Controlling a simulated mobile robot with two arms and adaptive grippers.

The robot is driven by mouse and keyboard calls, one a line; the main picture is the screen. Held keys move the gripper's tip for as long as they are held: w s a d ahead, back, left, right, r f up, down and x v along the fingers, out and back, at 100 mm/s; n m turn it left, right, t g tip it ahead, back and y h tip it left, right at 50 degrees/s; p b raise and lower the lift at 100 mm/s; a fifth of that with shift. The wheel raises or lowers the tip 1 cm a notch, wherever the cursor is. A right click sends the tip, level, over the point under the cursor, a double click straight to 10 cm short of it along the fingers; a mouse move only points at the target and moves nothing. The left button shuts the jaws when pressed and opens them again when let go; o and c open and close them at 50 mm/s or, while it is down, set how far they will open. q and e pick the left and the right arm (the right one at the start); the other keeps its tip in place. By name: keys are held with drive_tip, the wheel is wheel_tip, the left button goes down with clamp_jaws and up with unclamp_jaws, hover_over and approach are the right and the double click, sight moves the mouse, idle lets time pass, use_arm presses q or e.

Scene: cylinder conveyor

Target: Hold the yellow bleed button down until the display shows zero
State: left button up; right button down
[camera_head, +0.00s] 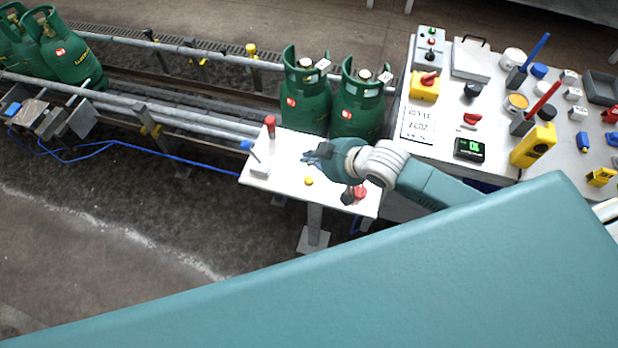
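The yellow bleed button (309,181) is a small round cap on the white panel (285,190) beside the conveyor. My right gripper (308,157) is over the panel, just above the button in the picture; nothing covers the button and the two look apart. Its fingers are small and seen from above, so I cannot tell whether they are open or shut. A small black display (469,149) with green digits stands on the light bench; its reading is too small to make out for sure. My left gripper is not in view.
A red-topped post (270,126), a blue-ended lever (247,146) and a red knob (360,192) stand on the panel. Green gas cylinders (305,100) are on the conveyor right behind it. The bench (440,120) at right is crowded. My teal arm link crosses the foreground.

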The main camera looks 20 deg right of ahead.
drive_tip(key=b, duration=0.7)
hover_over(310, 182)
wheel_tip(310, 182, down, 7)
drive_tip(key=shift+f+b, duration=0.45)
drive_tip(key=shift+f, duration=0.45)
drive_tip(key=shift+f, duration=0.15)
idle(0.4)
drive_tip(key=shift+f, duration=0.3)
drive_tip(key=shift+f, duration=0.55)
idle(3.1)
